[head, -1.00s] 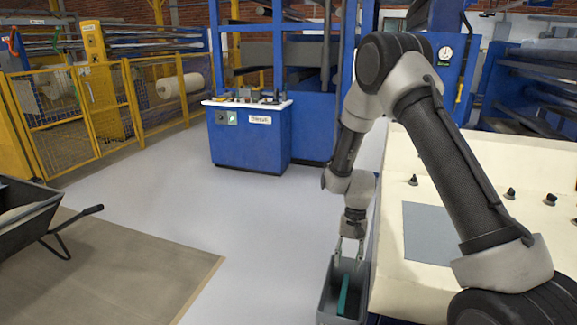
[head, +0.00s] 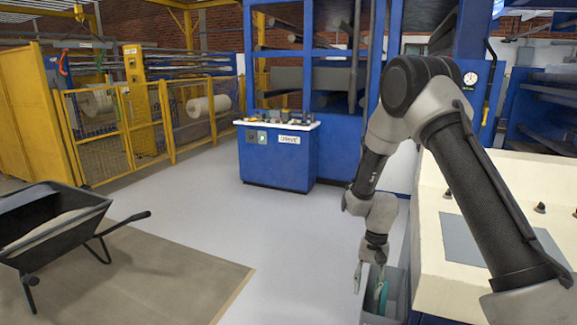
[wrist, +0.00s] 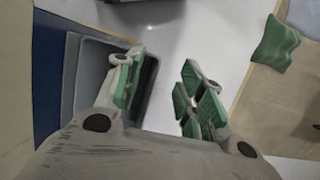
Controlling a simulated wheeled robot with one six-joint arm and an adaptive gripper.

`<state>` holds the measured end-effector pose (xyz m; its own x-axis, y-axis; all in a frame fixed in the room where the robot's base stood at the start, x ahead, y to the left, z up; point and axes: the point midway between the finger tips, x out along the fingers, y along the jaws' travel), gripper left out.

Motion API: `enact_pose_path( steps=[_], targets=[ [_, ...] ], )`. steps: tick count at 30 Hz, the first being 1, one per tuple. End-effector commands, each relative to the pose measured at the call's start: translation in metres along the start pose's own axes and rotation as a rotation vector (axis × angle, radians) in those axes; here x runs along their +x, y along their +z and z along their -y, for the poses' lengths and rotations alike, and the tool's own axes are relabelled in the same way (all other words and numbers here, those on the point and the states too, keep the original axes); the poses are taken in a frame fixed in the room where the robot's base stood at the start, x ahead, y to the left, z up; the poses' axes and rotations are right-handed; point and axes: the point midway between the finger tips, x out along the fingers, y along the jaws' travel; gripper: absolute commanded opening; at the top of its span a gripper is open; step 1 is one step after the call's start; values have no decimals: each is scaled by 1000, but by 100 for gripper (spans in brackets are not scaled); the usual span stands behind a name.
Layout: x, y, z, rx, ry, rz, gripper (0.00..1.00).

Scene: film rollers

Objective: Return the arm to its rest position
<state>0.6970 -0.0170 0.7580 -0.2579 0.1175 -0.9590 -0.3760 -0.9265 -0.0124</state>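My gripper (head: 370,278) hangs low at the grey bin (head: 397,298), beside the cream-topped cabinet. In the wrist view my gripper (wrist: 162,90) is open, with a wide gap between its green-padded fingers and nothing between them. One finger is over the bin (wrist: 88,62); the other is over the pale floor beyond its rim. In the head view a teal piece (head: 381,292) shows at the bin, partly hidden; I cannot tell how it lies. My arm is bent at the elbow, reaching forward and down.
The cream-topped cabinet (head: 430,250) stands right of the bin. A blue drive console (head: 278,155) is ahead, and a wheelbarrow (head: 45,225) is at left on a brown mat (head: 150,285). A wavy green piece (wrist: 275,43) lies near the mat edge. Pale floor between is clear.

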Motion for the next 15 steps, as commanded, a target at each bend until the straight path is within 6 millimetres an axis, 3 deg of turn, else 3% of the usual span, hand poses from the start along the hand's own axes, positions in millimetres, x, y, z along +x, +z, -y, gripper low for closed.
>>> enact_pose_path(
  steps=[8,15],
  targets=[
    [-36,6,-5,-28,-17,-32,39],
    [-90,20,-16,-74,-39,-86,39]
  ],
)
